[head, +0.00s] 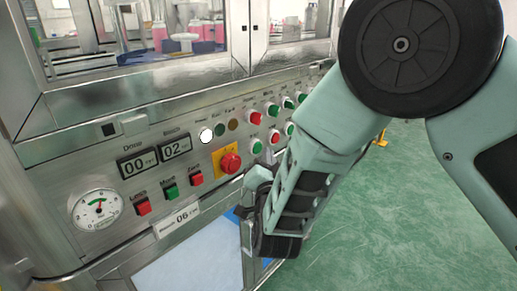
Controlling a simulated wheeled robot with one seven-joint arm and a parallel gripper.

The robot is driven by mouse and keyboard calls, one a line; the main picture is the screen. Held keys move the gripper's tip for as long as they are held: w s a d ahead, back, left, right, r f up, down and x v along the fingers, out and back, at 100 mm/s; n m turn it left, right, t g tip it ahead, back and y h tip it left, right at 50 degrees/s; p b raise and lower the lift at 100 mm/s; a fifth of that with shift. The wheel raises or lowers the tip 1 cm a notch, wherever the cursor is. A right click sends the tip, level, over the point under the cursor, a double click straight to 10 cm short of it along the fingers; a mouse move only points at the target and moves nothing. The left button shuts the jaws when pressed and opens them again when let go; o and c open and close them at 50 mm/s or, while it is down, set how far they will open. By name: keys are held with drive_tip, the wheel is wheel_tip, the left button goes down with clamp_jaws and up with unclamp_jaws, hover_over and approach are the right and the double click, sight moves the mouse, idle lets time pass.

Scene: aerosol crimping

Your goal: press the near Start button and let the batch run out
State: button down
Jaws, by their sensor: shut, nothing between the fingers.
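The steel control panel (110,180) has several round green and red buttons on its right part. A green button (257,146) sits at the near end of the lower row, and a red button (274,137) is to its right. The small lettering is too blurred to show which one is Start. My gripper (265,168) is shut and empty, with its tips close in front of the panel just below the green button. I cannot tell whether it touches anything. My arm hides part of the panel on the right.
A red mushroom button on a yellow plate (218,153) is left of my gripper. Displays reading 00 (138,163) and 02 (176,146), rocker switches and a gauge (96,211) are further left. Pink containers (145,31) show behind the window. Green floor (390,225) is open at right.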

drive_tip(key=shift+w+a, duration=0.1)
drive_tip(key=shift+w+a, duration=0.2)
drive_tip(key=shift+a, duration=0.05)
